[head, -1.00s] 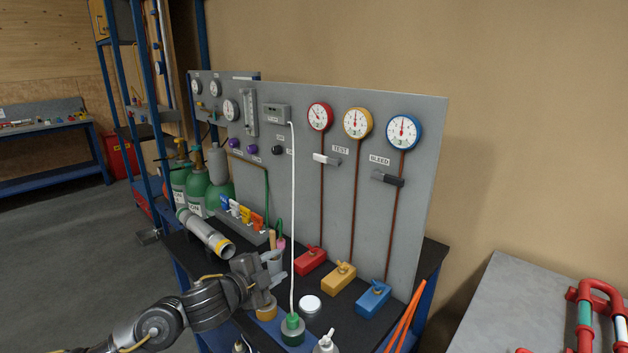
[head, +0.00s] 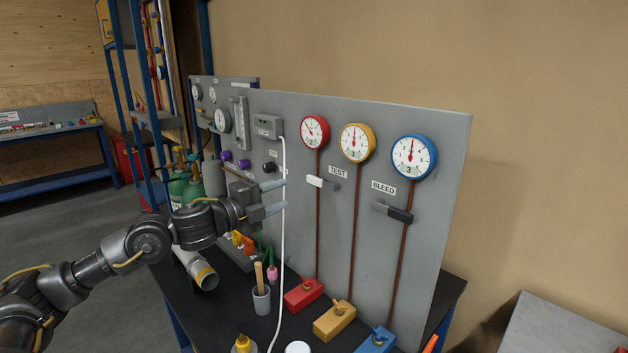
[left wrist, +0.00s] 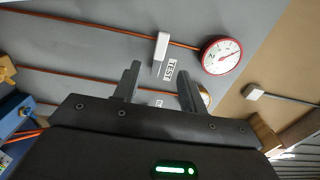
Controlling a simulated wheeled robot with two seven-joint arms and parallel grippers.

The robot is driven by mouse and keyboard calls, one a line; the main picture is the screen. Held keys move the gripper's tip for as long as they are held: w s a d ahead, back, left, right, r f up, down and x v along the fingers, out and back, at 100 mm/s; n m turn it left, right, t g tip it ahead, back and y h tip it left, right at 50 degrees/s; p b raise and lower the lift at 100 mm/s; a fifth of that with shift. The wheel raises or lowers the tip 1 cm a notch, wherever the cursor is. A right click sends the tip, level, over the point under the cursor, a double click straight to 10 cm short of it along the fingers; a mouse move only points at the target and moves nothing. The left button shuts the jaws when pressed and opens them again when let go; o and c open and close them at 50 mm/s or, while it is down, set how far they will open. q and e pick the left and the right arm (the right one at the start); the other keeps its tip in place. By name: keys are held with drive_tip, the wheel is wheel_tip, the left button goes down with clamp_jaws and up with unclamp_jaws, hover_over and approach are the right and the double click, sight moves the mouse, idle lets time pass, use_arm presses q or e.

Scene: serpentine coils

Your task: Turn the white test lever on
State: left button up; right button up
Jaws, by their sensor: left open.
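The white test lever (head: 315,182) is mounted on the grey panel (head: 440,215), left of the TEST label and below the red gauge (head: 315,132). It lies roughly sideways across a brown pipe. My left gripper (head: 279,197) is open and empty, just left of the lever in the head view and apart from it. In the left wrist view the white lever (left wrist: 160,47) shows beyond and between the two fingers (left wrist: 158,85), with the TEST label beside it. My right gripper is not in view.
A black bleed lever (head: 398,214) sits to the right under the blue gauge (head: 414,157). A white hose (head: 283,240) hangs close to my left fingers. Red, yellow and blue valve blocks (head: 334,320) and a grey cup (head: 261,300) stand on the black bench below.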

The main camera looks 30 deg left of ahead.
sight(312, 181)
use_arm(q)
drive_tip(key=p+x, duration=0.2)
drive_tip(key=x, duration=0.2)
drive_tip(key=p+x, duration=0.1)
drive_tip(key=x, duration=0.3)
drive_tip(key=shift+w+r+p, duration=0.2)
drive_tip(key=shift+w+p, duration=0.05)
drive_tip(key=shift+p, duration=0.1)
drive_tip(key=shift+w+d, duration=0.15)
drive_tip(key=shift+w, duration=0.4)
drive_tip(key=shift+w+f, duration=0.15)
drive_tip(key=shift+w, duration=0.05)
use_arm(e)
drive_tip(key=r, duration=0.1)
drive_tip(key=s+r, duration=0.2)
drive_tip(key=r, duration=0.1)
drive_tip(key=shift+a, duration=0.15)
use_arm(q)
clamp_jaws()
